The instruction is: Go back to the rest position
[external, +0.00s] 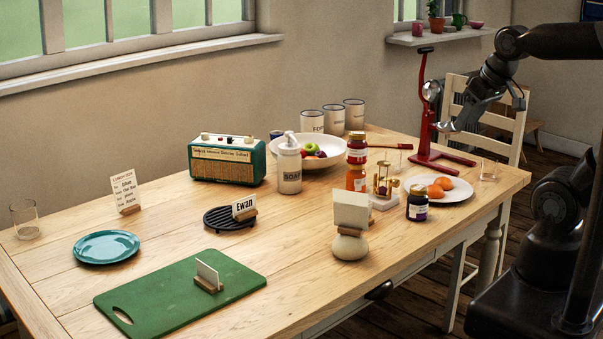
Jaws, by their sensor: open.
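My gripper (484,112) hangs in the air at the upper right, near the red juicer stand and above the far right end of the wooden table (60,285). Its fingers look apart and I see nothing held between them. My arm reaches in from the right edge of the external view.
A red juicer (424,125) stands close to my gripper. Below are a plate of oranges (456,194), a glass (489,170), jars (418,203) and a fruit bowl (310,160). A radio (227,160), blue plate (106,247) and green board (170,298) lie farther left. A chair (512,125) stands behind.

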